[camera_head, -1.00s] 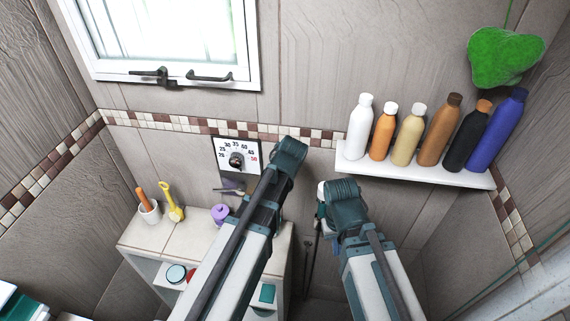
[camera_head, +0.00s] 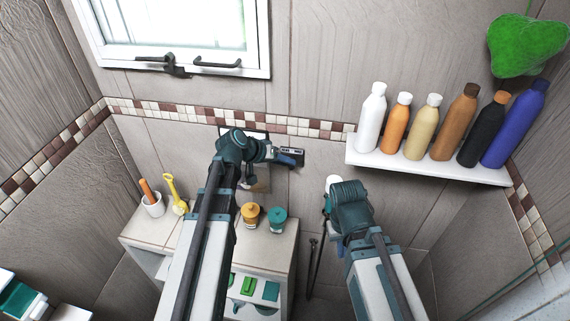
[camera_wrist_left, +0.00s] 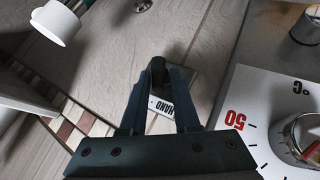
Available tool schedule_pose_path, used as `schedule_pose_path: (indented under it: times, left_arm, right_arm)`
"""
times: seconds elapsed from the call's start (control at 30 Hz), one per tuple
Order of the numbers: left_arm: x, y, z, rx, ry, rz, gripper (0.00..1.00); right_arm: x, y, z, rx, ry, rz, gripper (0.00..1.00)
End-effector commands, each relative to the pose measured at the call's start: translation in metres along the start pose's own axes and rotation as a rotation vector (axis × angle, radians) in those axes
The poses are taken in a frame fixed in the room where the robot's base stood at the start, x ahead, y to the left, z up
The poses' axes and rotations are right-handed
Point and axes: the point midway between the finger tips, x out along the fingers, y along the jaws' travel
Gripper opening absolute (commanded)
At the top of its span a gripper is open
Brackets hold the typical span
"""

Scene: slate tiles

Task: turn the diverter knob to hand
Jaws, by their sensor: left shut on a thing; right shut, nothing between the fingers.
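The diverter knob (camera_wrist_left: 158,70) is a small dark knob between the fingertips of my left gripper (camera_wrist_left: 160,88) in the left wrist view. A plate reading HAND (camera_wrist_left: 161,106) shows between the fingers. In the head view my left gripper (camera_head: 288,157) is at the dark diverter plate (camera_head: 298,152) on the wall and is shut on the knob. The fingers and arm hide the knob there, so its pointing direction cannot be told. My right gripper (camera_head: 332,228) is shut and empty, lower and to the right, partly hidden by its own wrist.
The white temperature dial plate (camera_wrist_left: 262,112) is beside the diverter. A white rounded fitting (camera_head: 332,183) stands by my right wrist. The bottle shelf (camera_head: 430,167) is to the right. A cabinet (camera_head: 150,235) with cups and jars stands below. The window (camera_head: 165,40) is above.

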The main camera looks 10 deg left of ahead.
Motion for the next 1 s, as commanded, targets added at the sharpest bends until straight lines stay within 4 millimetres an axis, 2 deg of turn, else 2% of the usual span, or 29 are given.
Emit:
schedule_pose_path:
  times: [0.1,0.33,1.0]
  left_arm:
    - [0.004,0.001,0.000,-0.035,0.016,0.064,0.00]
    - [0.003,0.002,0.000,-0.076,0.028,0.133,0.00]
    - [0.002,0.005,-0.001,-0.092,0.031,0.165,0.00]
  right_arm:
    - [0.012,-0.001,-0.001,0.001,0.001,0.000,0.00]
    - [0.020,-0.002,-0.001,0.002,0.001,0.000,0.00]
    - [0.022,-0.002,-0.002,0.003,0.001,0.000,0.00]
